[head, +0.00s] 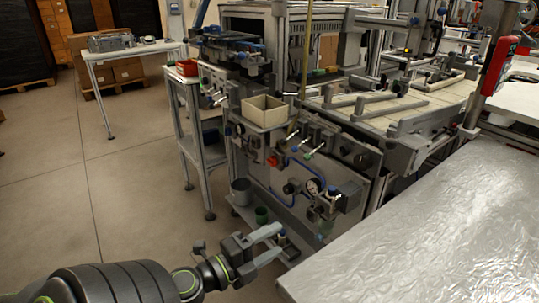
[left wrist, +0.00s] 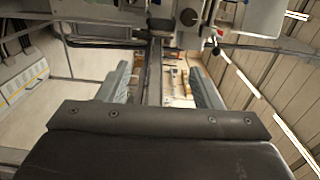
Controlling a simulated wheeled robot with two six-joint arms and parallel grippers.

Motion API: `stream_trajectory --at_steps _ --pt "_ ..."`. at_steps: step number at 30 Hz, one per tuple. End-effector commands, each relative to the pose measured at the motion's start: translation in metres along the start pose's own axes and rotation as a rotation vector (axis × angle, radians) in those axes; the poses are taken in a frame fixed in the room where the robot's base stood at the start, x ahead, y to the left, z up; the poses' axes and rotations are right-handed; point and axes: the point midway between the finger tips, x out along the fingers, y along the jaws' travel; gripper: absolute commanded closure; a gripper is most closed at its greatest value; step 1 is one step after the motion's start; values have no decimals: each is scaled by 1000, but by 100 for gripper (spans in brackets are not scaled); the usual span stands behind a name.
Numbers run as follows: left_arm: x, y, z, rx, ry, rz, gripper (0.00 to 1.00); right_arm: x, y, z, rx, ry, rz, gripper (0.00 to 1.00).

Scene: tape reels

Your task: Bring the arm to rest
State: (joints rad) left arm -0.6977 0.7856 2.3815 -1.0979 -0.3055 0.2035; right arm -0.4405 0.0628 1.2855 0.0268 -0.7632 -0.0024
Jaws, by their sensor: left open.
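My left gripper (head: 268,245) is in the lower middle of the head view, at the end of my left arm. Its two grey fingers are apart with nothing between them. In the left wrist view the two fingers of the left gripper (left wrist: 159,85) also stand apart and empty. The gripper is in front of the machine bench, left of the silvery table, and appears clear of both. My right gripper is not in view. No tape reel can be made out.
The silvery wrinkled-top table (head: 430,220) fills the lower right. The machine bench (head: 285,165) with gauges, knobs and a beige bin (head: 266,112) stands ahead. A small table (head: 130,50) is at the back left. The floor (head: 50,170) at left is open.

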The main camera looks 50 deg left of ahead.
Motion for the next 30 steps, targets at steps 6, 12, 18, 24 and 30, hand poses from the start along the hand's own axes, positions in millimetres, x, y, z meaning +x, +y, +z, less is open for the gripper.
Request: stream_trajectory --at_steps 6,12,18,24,30 --pt "0 0 0 0 0 0 41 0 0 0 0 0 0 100" --pt "0 0 0 0 0 0 41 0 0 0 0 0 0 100" --pt "1 8 7 -20 -28 11 41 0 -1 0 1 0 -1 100" --pt "-1 86 68 -212 -286 121 41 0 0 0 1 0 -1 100" --pt "-38 227 113 -539 -661 326 41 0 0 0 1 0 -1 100"
